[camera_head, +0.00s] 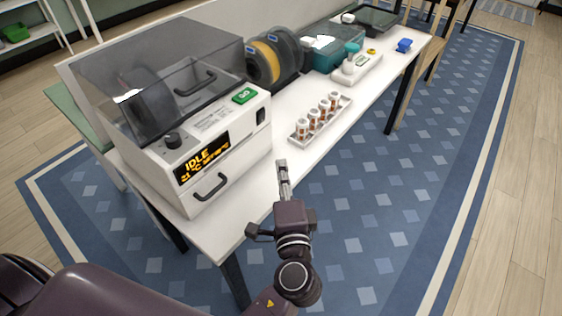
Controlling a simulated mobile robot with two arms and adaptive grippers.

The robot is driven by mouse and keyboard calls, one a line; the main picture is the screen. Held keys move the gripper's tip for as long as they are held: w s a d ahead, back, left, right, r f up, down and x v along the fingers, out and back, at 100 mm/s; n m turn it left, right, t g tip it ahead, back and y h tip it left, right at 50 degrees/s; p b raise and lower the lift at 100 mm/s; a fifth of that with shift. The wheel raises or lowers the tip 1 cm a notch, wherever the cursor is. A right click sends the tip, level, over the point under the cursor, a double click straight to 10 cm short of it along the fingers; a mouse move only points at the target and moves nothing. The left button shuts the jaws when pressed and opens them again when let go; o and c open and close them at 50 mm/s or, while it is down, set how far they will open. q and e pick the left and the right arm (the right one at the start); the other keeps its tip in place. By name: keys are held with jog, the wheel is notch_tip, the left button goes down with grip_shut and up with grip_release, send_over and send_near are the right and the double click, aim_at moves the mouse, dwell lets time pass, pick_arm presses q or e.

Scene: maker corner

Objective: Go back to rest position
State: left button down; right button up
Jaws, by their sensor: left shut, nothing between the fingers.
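My left gripper (283,164) is shut and empty. It points away from me, in front of the white table's (222,236) near edge, over or beside the table's right side; the exact gap cannot be told. My left arm comes in from the bottom of the view. My right gripper does not show.
A white machine with a smoked lid and an "IDLE" display (202,160) stands on the table's near end. Behind it are filament spools (265,60), a tray of several small bottles (320,124), a teal box (325,57) and a blue item (404,45). The patterned rug (415,190) at right is clear.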

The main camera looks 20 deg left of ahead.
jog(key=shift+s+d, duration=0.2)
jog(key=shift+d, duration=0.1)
